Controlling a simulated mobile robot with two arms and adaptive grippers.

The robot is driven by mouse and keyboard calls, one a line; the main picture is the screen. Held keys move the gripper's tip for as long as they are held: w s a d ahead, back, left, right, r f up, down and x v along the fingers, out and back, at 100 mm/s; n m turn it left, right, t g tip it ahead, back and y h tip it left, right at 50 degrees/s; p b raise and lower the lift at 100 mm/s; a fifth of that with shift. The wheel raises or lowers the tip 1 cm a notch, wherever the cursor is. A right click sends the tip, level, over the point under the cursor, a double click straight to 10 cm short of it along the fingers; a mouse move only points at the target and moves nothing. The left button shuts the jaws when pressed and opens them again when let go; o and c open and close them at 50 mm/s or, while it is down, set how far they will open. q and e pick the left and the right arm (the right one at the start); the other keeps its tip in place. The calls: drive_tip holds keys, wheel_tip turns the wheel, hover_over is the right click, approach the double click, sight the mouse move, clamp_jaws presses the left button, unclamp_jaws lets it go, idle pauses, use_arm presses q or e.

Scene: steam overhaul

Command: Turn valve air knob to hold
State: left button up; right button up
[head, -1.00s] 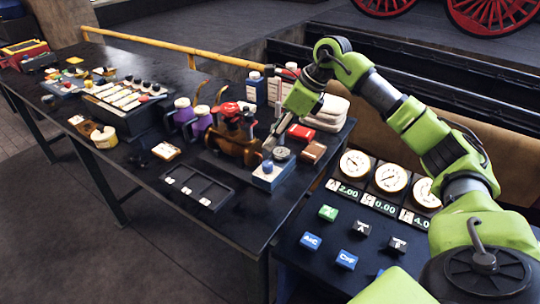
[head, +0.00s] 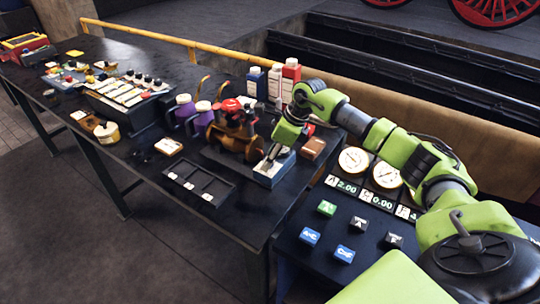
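A small blue box (head: 266,176) with a pale top stands near the front edge of the dark bench, beside the red and brown valve assembly (head: 235,140). A round grey knob showed on this box's top earlier. My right gripper (head: 267,163) reaches down over the box top and hides most of the knob. Its fingers are small and dark here, so I cannot tell whether they are open, or shut on the knob. The knob's setting cannot be read. My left gripper is not in view.
A black tray (head: 222,197) with small white labels lies left of the box. Purple-bodied containers (head: 184,107) and bottles (head: 291,75) stand behind. A gauge panel (head: 354,160) and several coloured blocks (head: 327,208) are on the surface to the right.

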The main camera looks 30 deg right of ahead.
drive_tip(key=shift+w+f, duration=0.1)
drive_tip(key=shift+f, duration=0.2)
drive_tip(key=c, duration=1.1)
